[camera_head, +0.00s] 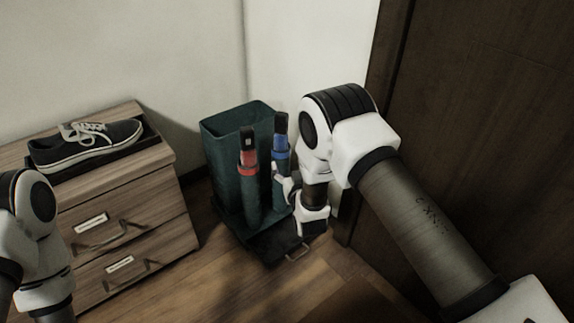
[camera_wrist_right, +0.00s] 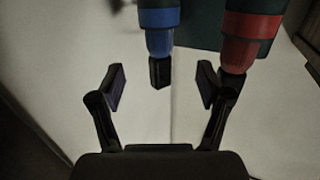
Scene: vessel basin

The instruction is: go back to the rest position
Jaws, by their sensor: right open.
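My right gripper (camera_wrist_right: 160,86) is open in the right wrist view, its two dark fingers spread apart. The dark tip of a blue-banded tube (camera_wrist_right: 157,25) shows close to the gap between them, and a red-banded tube (camera_wrist_right: 250,30) shows at the right finger. I cannot tell whether either touches a finger. In the head view, my right arm comes in from the right and ends beside the blue-banded tube (camera_head: 281,146) and the red-banded tube (camera_head: 248,168); its fingers do not show clearly there. My left arm shows at the left edge, its gripper out of frame.
A dark teal bin (camera_head: 216,150) stands in the corner by the tubes. A wooden drawer cabinet (camera_head: 160,200) at the left holds a dark sneaker (camera_head: 85,142). A dark door (camera_head: 480,100) is close on the right. Wooden floor (camera_head: 215,270) shows in front.

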